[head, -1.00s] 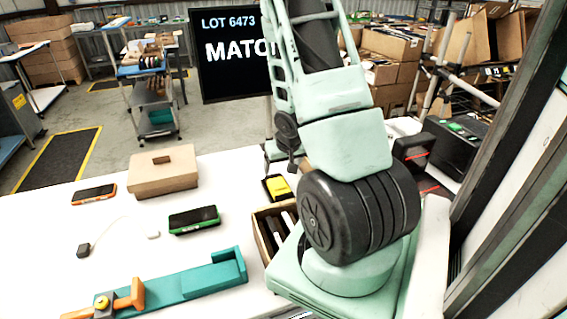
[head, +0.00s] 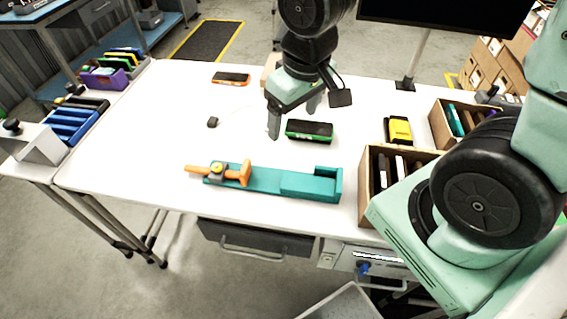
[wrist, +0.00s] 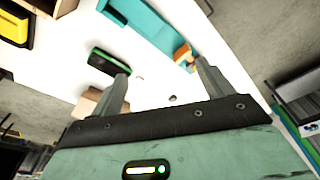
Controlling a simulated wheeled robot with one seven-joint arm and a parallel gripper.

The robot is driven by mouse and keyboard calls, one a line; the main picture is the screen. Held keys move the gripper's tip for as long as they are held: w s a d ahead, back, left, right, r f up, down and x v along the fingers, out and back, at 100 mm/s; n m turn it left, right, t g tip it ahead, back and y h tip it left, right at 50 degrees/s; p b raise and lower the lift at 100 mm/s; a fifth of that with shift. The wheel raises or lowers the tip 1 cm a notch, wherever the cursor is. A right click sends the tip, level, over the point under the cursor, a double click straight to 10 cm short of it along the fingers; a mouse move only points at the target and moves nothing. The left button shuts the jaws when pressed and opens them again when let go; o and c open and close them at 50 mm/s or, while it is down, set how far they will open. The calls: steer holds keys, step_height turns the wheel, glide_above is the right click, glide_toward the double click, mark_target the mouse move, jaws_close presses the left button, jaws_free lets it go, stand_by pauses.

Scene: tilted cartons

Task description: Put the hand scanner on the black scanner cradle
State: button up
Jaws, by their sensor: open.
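No thing is plainly recognisable as the hand scanner or its black cradle. A black-faced handheld device with green edges (head: 309,130) lies flat on the white table; it also shows in the wrist view (wrist: 106,62). A similar device with orange edges (head: 231,78) lies farther back. A yellow-and-black item (head: 398,130) sits to the right, also in the wrist view (wrist: 14,24); whether it is one thing or two I cannot tell. My gripper (head: 294,116) is open and empty, its fingers beside and above the green-edged device. Both fingers show in the wrist view (wrist: 163,76).
A teal fixture with an orange clamp (head: 270,181) lies at the table's front. Cartons with upright items (head: 368,188) stand on the right, partly hidden by my arm. A small black block (head: 212,122) lies left of the gripper. The table's left part is mostly clear.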

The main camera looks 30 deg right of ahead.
steer(key=s+a+r+n+g, duration=0.1)
steer(key=s+a+r+n, duration=0.2)
steer(key=s+a, duration=0.6)
steer(key=s+n, duration=0.1)
steer(key=s, duration=0.2)
steer(key=shift+a+r+n+g, duration=0.15)
steer(key=shift+r+n+g, duration=0.05)
steer(key=shift+n+g, duration=0.2)
